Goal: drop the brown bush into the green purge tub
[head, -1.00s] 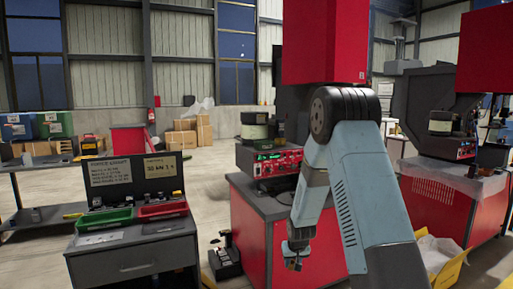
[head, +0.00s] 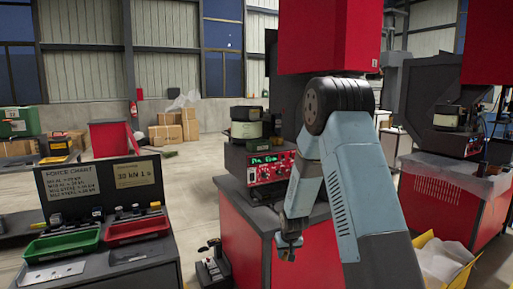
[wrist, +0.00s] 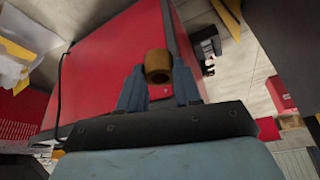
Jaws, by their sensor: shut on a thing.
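The brown bush (wrist: 158,66) is a short hollow cylinder between the two fingertips in the wrist view. My gripper (wrist: 159,85) is shut on it. In the head view my gripper (head: 289,247) hangs low in front of the red machine base, and the bush is too small to tell there. The green purge tub (head: 62,246) is a shallow open tray on the dark bench at the left. My gripper is well to the right of the tub and apart from it.
A red tub (head: 138,230) sits right beside the green one. A dark board with cards (head: 100,185) stands behind both tubs. A red machine cabinet (head: 240,235) stands by my arm. A dark pedal-like device (head: 213,265) is on the floor between bench and cabinet.

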